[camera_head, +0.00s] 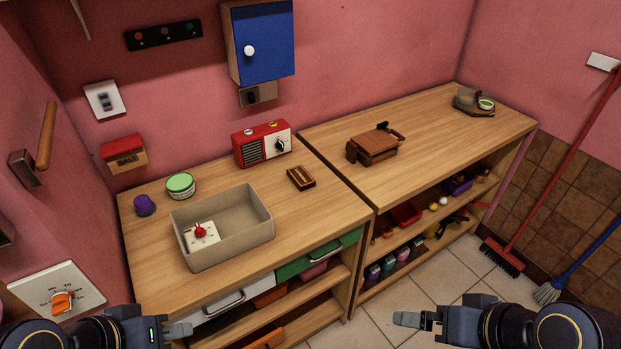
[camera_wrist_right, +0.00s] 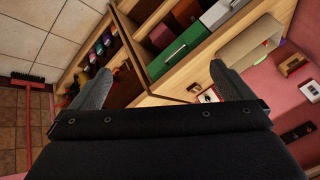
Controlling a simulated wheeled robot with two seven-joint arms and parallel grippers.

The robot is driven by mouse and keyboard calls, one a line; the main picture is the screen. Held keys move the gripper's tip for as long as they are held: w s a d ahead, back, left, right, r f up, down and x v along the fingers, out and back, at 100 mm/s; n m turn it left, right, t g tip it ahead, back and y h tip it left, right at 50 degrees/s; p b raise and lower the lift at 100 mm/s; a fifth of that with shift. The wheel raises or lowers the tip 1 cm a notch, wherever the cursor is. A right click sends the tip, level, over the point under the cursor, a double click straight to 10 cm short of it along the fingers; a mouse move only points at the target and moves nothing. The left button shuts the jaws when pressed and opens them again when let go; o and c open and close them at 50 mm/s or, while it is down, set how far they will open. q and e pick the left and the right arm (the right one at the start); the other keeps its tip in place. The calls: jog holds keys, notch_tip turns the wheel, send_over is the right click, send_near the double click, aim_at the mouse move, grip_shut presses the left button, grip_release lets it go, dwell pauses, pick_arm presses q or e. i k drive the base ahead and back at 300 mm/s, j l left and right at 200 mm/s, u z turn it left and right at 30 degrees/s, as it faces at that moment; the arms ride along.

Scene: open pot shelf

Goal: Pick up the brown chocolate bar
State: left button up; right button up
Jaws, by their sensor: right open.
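The brown chocolate bar (camera_head: 301,178) looks like a small dark brown block with lighter strips. It lies flat on the left wooden counter, right of the grey bin and in front of the red radio. My right gripper (camera_head: 412,319) is low at the front right, also far from the bar. Its two fingers are spread and empty in the right wrist view (camera_wrist_right: 164,82).
The grey bin (camera_head: 258,229) holds a white item with a red knob. The red radio (camera_head: 262,145) stands behind the bar. A brown case (camera_head: 374,146) sits on the right counter (camera_head: 440,133). Shelves below hold several small items. Counter around the bar is clear.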

aim_at(301, 180)
jog(key=i+l+u, duration=0.2)
jog(key=u, duration=0.3)
jog(key=i+l+u, duration=0.45)
jog(key=l+u, duration=0.3)
jog(key=u, duration=0.2)
jog(key=i, duration=0.05)
